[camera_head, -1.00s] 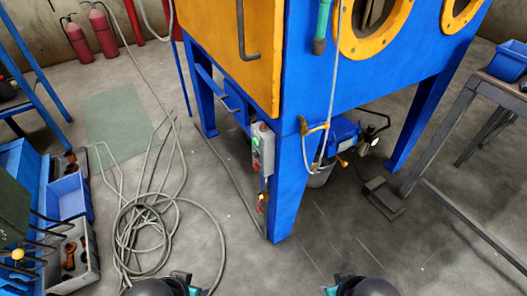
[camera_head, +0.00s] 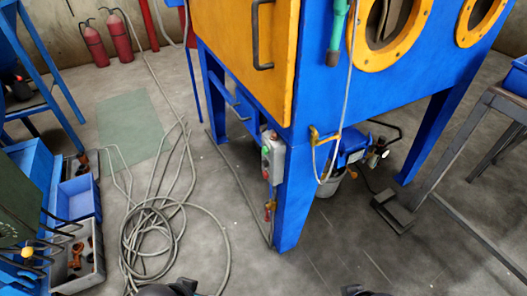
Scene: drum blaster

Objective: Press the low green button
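A small grey control box (camera_head: 272,158) is fixed to the front left leg of the blue and orange blasting cabinet (camera_head: 325,95). Its face is turned to the left and seen at a steep angle. A small pale green button (camera_head: 265,151) shows on that face, with reddish parts above and below it. The buttons are too small to tell more. Only dark parts of my own arms show at the bottom edge, well apart from the box. Neither gripper can be made out.
A coiled grey hose (camera_head: 150,235) lies on the floor left of the cabinet. A foot pedal (camera_head: 392,212) and a metal table (camera_head: 460,130) stand at the right.

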